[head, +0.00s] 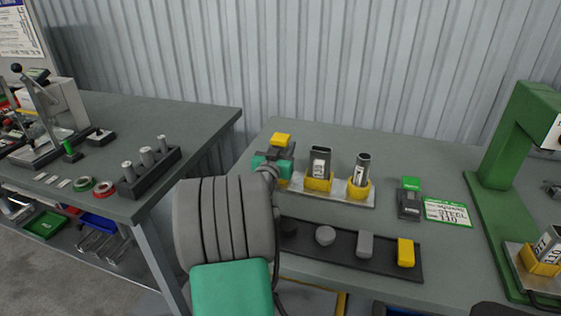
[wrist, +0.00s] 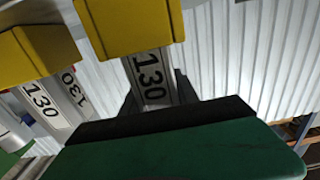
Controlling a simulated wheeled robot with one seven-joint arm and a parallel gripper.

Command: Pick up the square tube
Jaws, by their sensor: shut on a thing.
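My gripper (head: 281,152) is at the left end of the rack (head: 345,195), above its left yellow holder (head: 284,182). In the wrist view my gripper (wrist: 160,105) is shut on a flat-faced tube (wrist: 150,75) marked 130, at the yellow holder (wrist: 130,25). I cannot tell whether the tube still sits in it. My gripper hides this tube in the head view. A tube with a square mouth (head: 320,160) stands in the middle holder, and a round tube (head: 363,168) stands in the right one.
A dark tray (head: 345,259) with several small blocks lies in front of the rack. A green device (head: 410,193) and a STEEL 110 card (head: 448,212) are to the right. A green press (head: 495,170) stands at the far right, beside another tube (head: 548,243) in a yellow holder.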

